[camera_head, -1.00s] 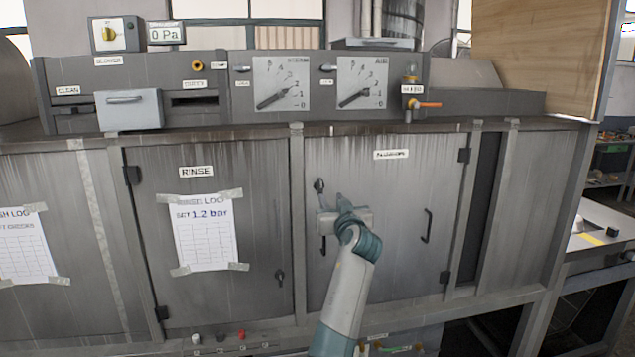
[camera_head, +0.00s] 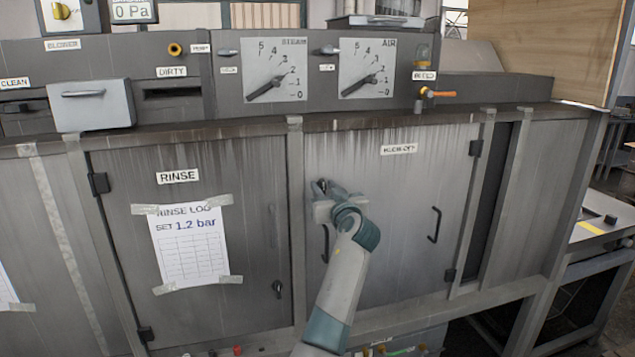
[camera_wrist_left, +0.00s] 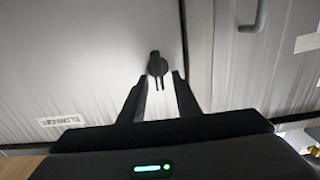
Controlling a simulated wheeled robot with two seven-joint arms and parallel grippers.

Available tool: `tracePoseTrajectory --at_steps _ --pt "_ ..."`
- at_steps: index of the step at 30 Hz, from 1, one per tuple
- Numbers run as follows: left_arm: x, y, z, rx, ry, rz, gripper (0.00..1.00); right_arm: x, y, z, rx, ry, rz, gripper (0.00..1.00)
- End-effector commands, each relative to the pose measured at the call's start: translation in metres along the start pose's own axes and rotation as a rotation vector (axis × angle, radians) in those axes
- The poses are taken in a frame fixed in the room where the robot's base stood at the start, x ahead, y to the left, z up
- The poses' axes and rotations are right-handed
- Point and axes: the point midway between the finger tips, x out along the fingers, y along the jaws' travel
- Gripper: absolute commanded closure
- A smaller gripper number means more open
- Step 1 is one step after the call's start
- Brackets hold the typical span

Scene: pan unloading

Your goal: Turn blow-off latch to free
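The blow-off latch (camera_head: 321,186) is a small dark turn-knob at the upper left of the grey blow-off door (camera_head: 395,230). In the left wrist view the same latch (camera_wrist_left: 157,65) is a dark round knob with a short bar, lying along the picture's vertical. My left gripper (camera_head: 325,198) is at the latch in the head view and partly covers it. In the left wrist view the left gripper (camera_wrist_left: 158,82) is open, its two dark fingers on either side of the latch's lower end. Contact cannot be told. My right gripper is not in view.
The blow-off door has a dark handle (camera_head: 434,225) at its right. The rinse door (camera_head: 257,255) with a taped log sheet (camera_head: 190,245) is to the left. Above are steam (camera_head: 275,70) and air (camera_head: 366,68) gauges and an orange-handled valve (camera_head: 438,94).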

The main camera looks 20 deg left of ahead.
Motion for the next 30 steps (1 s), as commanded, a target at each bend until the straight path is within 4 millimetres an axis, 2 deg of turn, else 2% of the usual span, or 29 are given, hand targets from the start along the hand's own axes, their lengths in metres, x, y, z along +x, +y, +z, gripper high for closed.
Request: tracePoseTrajectory --at_steps 13,14,17,18,30 --pt "-0.0018 0.0024 0.0004 0.0 -0.001 0.0 0.7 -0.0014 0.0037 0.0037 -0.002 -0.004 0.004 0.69" --pt "-0.0018 0.0023 0.0003 0.0 0.0 0.0 0.73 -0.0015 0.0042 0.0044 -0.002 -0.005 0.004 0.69" --pt "-0.0017 0.0023 0.0003 0.0 -0.001 0.0 0.97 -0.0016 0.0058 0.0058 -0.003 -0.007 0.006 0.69" --pt "-0.0017 0.0023 0.0003 0.0 0.0 0.0 1.0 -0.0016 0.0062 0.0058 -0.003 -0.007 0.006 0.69" --pt "-0.0016 0.0026 0.0008 0.029 0.0 0.0 1.0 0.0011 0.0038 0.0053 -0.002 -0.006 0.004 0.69"
